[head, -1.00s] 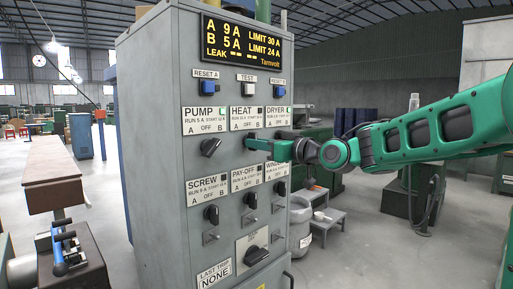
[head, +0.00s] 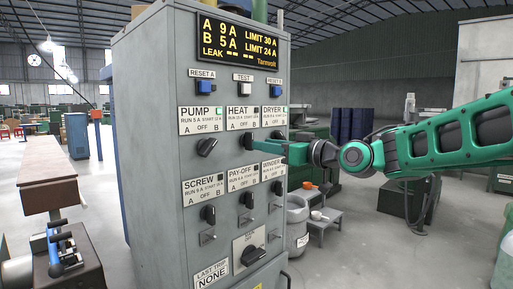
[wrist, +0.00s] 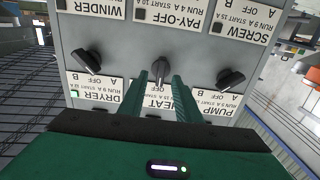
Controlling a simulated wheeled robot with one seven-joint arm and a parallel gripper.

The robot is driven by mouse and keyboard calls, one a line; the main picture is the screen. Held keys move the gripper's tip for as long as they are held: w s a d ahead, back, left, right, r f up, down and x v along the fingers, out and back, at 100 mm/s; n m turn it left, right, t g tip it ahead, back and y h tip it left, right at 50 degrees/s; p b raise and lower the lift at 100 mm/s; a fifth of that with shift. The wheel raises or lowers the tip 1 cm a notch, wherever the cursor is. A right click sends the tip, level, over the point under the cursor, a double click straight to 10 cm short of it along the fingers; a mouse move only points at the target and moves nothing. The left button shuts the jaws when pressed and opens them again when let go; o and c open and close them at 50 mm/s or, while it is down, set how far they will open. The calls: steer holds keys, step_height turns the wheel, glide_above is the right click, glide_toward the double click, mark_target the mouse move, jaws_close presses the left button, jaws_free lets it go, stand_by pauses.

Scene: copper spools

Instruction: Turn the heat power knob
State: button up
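The HEAT knob (head: 247,141) is a black rotary switch on the grey panel, below the HEAT label (head: 243,117). It stands about upright, in line with OFF, and the lamp on its label looks dark. In the wrist view, which is upside down, the HEAT knob (wrist: 160,70) shows between my fingertips. My gripper (head: 258,145) is just right of the knob in the head view, fingers pointing at the panel. Its two green fingers (wrist: 160,77) are apart, with visible gaps on both sides of the knob. I cannot tell how far the tips are from the panel.
The PUMP knob (head: 207,147) is turned slantwise and its lamp is green. The DRYER knob (wrist: 87,62) is also slanted, with a green lamp. The SCREW (head: 208,214), PAY-OFF (head: 247,200) and WINDER (head: 278,187) knobs sit in the row below.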

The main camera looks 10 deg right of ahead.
steer(key=shift+v, duration=2.65)
